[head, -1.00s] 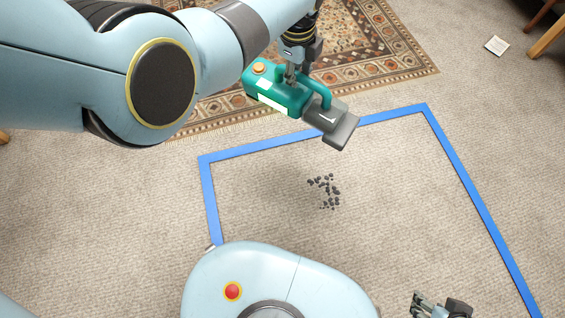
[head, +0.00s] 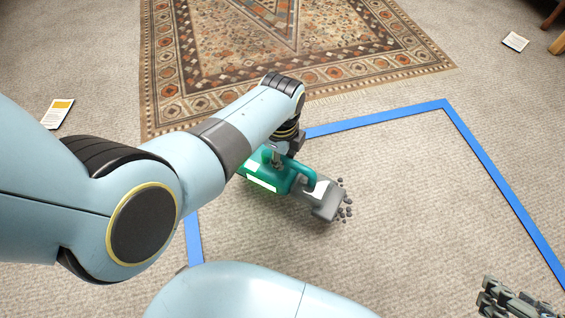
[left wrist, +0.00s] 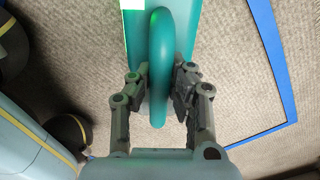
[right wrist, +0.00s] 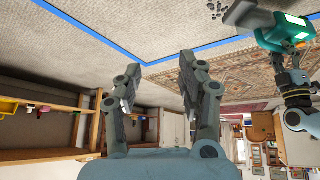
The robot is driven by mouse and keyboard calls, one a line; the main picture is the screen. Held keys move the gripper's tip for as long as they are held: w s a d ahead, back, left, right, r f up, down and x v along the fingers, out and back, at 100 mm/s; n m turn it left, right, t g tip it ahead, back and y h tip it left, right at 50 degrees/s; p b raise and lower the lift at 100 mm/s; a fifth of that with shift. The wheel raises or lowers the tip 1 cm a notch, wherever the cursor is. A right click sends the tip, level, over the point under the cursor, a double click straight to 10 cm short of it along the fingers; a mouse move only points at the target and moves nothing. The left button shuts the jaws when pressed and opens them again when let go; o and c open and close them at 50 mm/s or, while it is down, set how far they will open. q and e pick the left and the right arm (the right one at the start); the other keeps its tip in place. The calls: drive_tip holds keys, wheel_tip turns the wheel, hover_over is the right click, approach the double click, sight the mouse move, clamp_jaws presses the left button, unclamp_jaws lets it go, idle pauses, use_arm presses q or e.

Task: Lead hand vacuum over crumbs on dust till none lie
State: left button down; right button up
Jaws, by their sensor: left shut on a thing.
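The hand vacuum (head: 262,172) is teal with a grey nozzle and a looped handle. My left gripper (head: 279,160) is shut on that handle; the left wrist view shows both fingers (left wrist: 160,88) on either side of the teal loop. The nozzle lies over part of the dark crumbs (head: 346,203), with several showing along its right edge. The rest under the nozzle are hidden. The right wrist view also shows crumbs (right wrist: 218,8) beside the nozzle. My right gripper (right wrist: 158,82) is open and empty; it shows at the lower right of the head view (head: 505,298).
Blue tape (head: 500,190) marks an area on the beige carpet around the crumbs. A patterned rug (head: 190,80) lies beyond it. A card (head: 57,113) lies at left and another (head: 515,41) at upper right. The carpet right of the crumbs is clear.

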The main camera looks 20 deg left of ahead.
sight(283, 174)
use_arm(q)
drive_tip(key=shift+f+b, duration=0.8)
drive_tip(key=shift+f, duration=0.25)
drive_tip(key=shift+s+f+b, duration=0.1)
drive_tip(key=shift+f+b, duration=0.55)
wheel_tip(283, 174, down, 2)
drive_tip(key=shift+f+b, duration=0.1)
drive_tip(key=shift+b, duration=0.95)
drive_tip(key=shift+f, duration=0.2)
use_arm(e)
drive_tip(key=shift+w+a+r+n+t+y, duration=0.2)
drive_tip(key=shift+w+r+t, duration=0.45)
drive_tip(key=shift+t, duration=0.9)
drive_tip(key=shift+w+a+r+n+t+y, duration=0.15)
drive_tip(key=shift+w+a+r+t, duration=0.15)
drive_tip(key=shift+w+t, duration=1)
drive_tip(key=shift+w+a+r+n+t+y, duration=0.15)
drive_tip(key=shift+w+r+t, duration=0.35)
drive_tip(key=shift+t, duration=1.35)
use_arm(q)
drive_tip(key=shift+f+b, duration=0.9)
drive_tip(key=shift+f, duration=0.25)
use_arm(e)
drive_tip(key=shift+s+f, duration=0.25)
drive_tip(key=shift+f, duration=0.55)
